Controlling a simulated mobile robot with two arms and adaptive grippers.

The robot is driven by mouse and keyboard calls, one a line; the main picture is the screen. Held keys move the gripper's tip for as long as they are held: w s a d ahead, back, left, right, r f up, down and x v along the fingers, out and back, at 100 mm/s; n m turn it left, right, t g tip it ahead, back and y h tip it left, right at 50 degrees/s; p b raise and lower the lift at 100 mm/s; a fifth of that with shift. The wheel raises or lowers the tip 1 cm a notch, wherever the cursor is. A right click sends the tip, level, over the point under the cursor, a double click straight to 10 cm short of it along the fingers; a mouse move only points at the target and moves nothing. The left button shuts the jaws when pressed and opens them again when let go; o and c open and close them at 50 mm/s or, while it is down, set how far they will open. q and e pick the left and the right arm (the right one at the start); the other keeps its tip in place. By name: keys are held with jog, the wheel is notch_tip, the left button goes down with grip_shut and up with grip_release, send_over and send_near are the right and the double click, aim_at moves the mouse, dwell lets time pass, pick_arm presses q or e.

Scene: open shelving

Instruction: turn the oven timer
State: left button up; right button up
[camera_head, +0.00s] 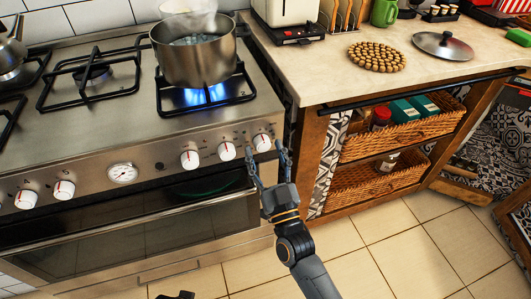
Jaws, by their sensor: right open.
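The oven front carries several white knobs with red marks and a round dial (123,173) with a white face. Which of these is the timer is not labelled legibly. The rightmost knob (262,143) is closest to my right gripper (265,148). That gripper is open and empty, its two fingers pointing up at the right end of the oven's front panel, around or just below that knob. I cannot tell whether a finger touches it. A small dark part at the bottom edge may be my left gripper (175,295); its fingers cannot be made out.
A steaming pot (195,55) stands on a lit blue burner above the panel. The oven door handle (150,215) runs below the knobs. A wooden counter with wicker baskets (400,135) stands to the right. The tiled floor (370,250) in front is clear.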

jog(key=shift+c, duration=0.3)
jog(key=c, duration=1.1)
dwell(0.3)
jog(key=o, duration=1.2)
jog(key=shift+c, duration=0.2)
jog(key=v, duration=1.2)
